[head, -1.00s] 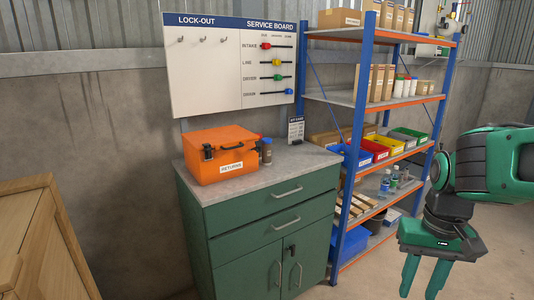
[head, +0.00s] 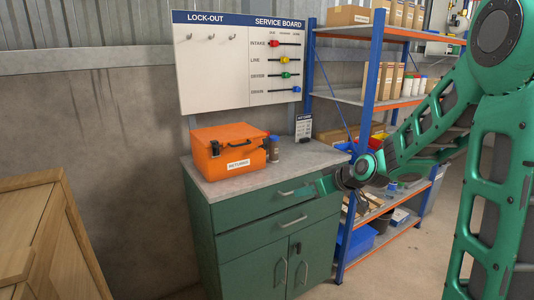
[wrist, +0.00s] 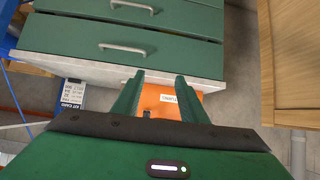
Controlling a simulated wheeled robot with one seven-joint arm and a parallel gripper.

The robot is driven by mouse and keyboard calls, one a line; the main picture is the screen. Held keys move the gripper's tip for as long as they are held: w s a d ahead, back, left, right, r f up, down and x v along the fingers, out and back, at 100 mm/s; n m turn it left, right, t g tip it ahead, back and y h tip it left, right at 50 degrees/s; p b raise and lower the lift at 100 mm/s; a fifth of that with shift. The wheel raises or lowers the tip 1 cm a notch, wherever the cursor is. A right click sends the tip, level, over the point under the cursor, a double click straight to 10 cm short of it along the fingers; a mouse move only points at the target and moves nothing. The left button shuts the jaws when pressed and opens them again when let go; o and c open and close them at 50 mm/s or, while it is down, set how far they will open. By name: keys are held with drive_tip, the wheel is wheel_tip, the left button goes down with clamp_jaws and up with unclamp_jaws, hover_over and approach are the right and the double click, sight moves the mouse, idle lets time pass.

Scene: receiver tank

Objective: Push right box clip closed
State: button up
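The orange box (head: 232,150), labelled RETURNS, sits shut-lidded on the cabinet top. A dark clip (head: 214,148) stands out at its front left corner. The right clip is small and dark near the right front edge, and I cannot tell its position. In the wrist view the box (wrist: 152,97) appears upside down between my fingers, with a small dark part (wrist: 147,113) on it. My gripper (head: 314,188) is in front of the cabinet, right of and lower than the box in the picture, and apart from it. Its fingers are spread and empty in the wrist view (wrist: 158,82).
The green cabinet (head: 250,238) has a grey top (head: 222,183) and protruding drawer handles. A small card stand (head: 303,127) is behind. Shelving (head: 367,95) stands right; a wooden crate (head: 40,240) is at left.

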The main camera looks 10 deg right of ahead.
drive_tip(key=w+a+r+t+y, duration=0.2)
drive_tip(key=w+a+t, duration=0.1)
drive_tip(key=w, duration=0.4)
drive_tip(key=t, duration=0.4)
approach(267, 148)
drive_tip(key=x, duration=0.8)
drive_tip(key=shift+w, duration=0.25)
drive_tip(key=shift+a+f, duration=0.1)
drive_tip(key=shift+c, duration=0.6)
clamp_jaws()
drive_tip(key=shift+a, duration=0.25)
drive_tip(key=shift+d, duration=0.15)
